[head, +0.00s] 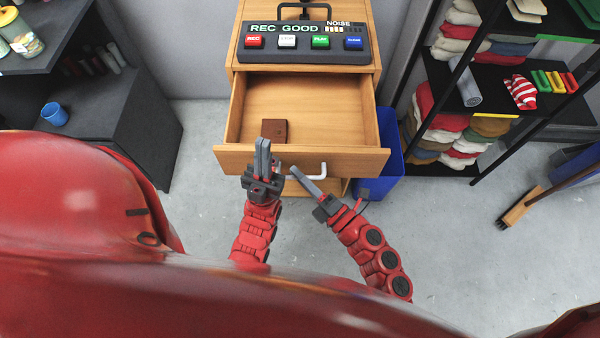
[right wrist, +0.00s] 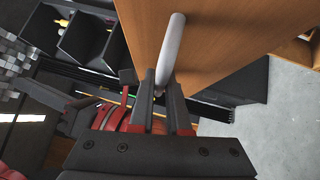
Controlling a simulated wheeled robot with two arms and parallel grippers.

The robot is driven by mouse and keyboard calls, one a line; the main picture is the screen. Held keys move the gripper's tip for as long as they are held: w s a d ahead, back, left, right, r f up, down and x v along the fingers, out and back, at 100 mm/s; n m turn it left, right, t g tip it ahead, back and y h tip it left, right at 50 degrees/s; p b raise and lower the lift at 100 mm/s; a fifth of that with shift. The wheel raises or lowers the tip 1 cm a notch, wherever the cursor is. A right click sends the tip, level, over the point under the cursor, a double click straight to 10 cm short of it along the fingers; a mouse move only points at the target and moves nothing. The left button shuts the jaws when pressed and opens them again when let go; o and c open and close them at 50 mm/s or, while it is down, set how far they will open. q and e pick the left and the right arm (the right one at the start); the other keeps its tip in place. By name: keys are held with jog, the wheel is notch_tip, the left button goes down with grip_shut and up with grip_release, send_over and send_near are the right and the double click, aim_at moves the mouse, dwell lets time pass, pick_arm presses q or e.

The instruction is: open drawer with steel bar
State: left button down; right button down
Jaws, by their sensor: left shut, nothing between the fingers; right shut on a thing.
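The wooden drawer (head: 347,160) is pulled out of its cabinet, with its inside showing in the head view. The steel bar (head: 318,175), a pale handle, is on its front panel; it also shows in the right wrist view (right wrist: 171,50), against the wood. My right gripper (head: 294,170) is shut on the bar near its left end. In the right wrist view, the bar runs down between my right fingers (right wrist: 161,103). My left gripper (head: 262,152) is shut and empty, its fingers upright at the drawer's front panel, left of the bar.
A brown block (head: 274,130) lies inside the drawer. A button panel (head: 303,43) stands on the cabinet top. A blue bin (head: 388,150) is right of the drawer, and a broom (head: 523,206) farther right. Dark shelves stand both sides; grey floor is open between.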

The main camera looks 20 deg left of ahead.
jog(key=c, duration=0.9)
grip_release()
jog(key=b+v, duration=0.2)
jog(key=v, duration=1.5)
jog(key=shift+s+d+b, duration=0.15)
jog(key=shift+b, duration=0.25)
